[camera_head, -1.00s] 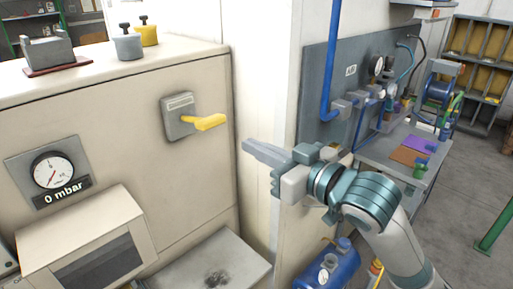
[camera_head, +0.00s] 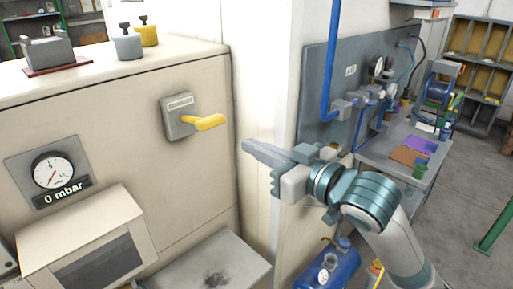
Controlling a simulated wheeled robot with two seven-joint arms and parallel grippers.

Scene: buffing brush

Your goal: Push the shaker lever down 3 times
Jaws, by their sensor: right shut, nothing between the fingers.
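The shaker lever (camera_head: 211,122) is a yellow handle that sticks out to the right, about level, from a grey plate (camera_head: 177,117) on the front of the beige cabinet. My right gripper (camera_head: 248,146) is shut and empty. In the picture its fingertips are to the right of the lever and a little lower, apart from it. My left gripper is not in view.
A gauge (camera_head: 53,172) with a "0 mbar" label is on the cabinet (camera_head: 120,80) at the left. A box-like housing (camera_head: 85,240) juts out below it. A blue tank (camera_head: 328,268) stands below my right arm. A workbench (camera_head: 400,165) is at the right.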

